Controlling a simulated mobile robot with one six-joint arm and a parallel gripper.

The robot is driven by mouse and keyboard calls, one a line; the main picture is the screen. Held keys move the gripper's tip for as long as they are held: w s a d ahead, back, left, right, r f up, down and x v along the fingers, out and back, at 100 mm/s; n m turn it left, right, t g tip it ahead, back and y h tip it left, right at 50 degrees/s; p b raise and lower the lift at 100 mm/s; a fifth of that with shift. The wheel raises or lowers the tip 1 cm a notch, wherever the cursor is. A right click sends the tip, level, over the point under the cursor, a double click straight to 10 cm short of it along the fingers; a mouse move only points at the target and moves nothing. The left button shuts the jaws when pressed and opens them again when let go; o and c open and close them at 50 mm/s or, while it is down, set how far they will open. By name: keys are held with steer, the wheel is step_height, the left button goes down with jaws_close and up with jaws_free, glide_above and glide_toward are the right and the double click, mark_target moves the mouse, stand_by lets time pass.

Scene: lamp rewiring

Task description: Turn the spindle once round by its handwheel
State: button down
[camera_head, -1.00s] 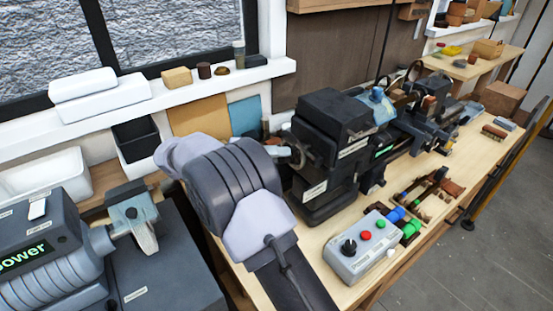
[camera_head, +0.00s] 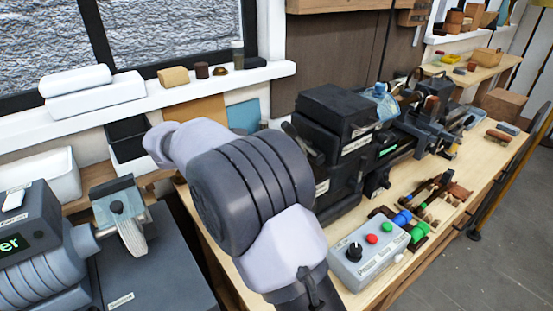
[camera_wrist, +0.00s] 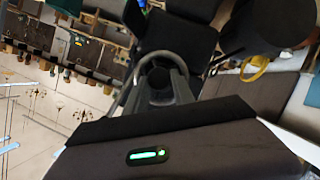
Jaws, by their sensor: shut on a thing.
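The lathe headstock (camera_head: 338,122) is a dark block on the wooden bench, with its spindle end facing my arm. In the wrist view the handwheel (camera_wrist: 178,60) is a dark grey ring in front of the lathe's dark body. My gripper (camera_wrist: 160,88) is at this ring, with its fingers shut on the rim. The exact contact is dark and hard to see. In the head view my arm's big grey links cover the gripper and most of the wheel.
A grey control box (camera_head: 368,255) with a black knob and red and green buttons stands at the bench front, close to my arm. Tools and small parts (camera_head: 440,195) lie to its right. A grey machine (camera_head: 125,245) stands at left. A white windowsill (camera_head: 190,88) runs behind.

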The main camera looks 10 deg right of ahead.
steer(key=shift+s+d+f+m+t+y+b, duration=0.15)
steer(key=shift+m+t+y+b, duration=0.25)
steer(key=shift+m+t+b, duration=1.35)
steer(key=shift+s+r+m+t+y+b, duration=0.1)
steer(key=shift+s+m+t+y+b, duration=0.25)
steer(key=shift+m+t+b, duration=1.05)
steer(key=shift+s+d+f+m+t+y+b, duration=0.1)
steer(key=shift+m+t+y+b, duration=0.5)
steer(key=shift+m+b, duration=1.75)
steer(key=shift+m+t+h+p, duration=0.3)
steer(key=shift+m+p, duration=0.35)
steer(key=shift+m, duration=0.35)
steer(key=c, duration=1.1)
jaws_free()
steer(key=shift+o, duration=0.2)
